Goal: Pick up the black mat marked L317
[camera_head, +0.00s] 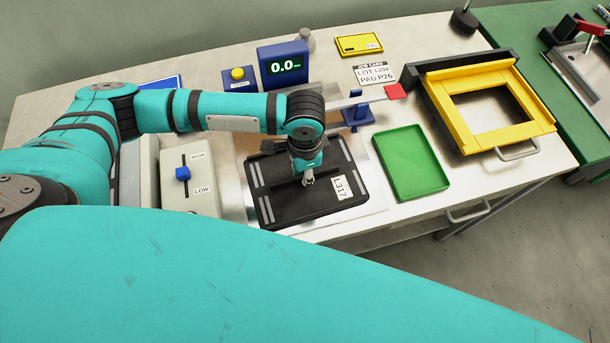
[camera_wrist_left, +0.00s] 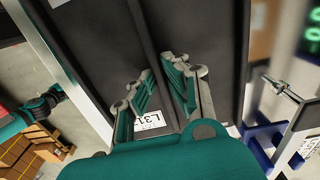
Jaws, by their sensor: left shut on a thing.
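The black mat (camera_head: 283,213) has a white L317 label (camera_head: 342,188) at its right side and pale strips along its edges. In the head view it is over a pale plate on the bench; I cannot tell whether it is clear of the plate. My left gripper (camera_head: 308,181) points down at the mat's middle, shut on a raised black ridge. In the left wrist view, the fingers (camera_wrist_left: 160,85) stand on either side of this ridge (camera_wrist_left: 155,45), with the label partly hidden behind one finger. My right gripper is not in view.
A HIGH/LOW switch box (camera_head: 190,175) stands left of the mat. A green tray (camera_head: 410,163) and a yellow frame (camera_head: 478,82) are to the right. A blue stand with a red-tipped arm (camera_head: 358,113) and a 0.0 display (camera_head: 284,65) stand behind.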

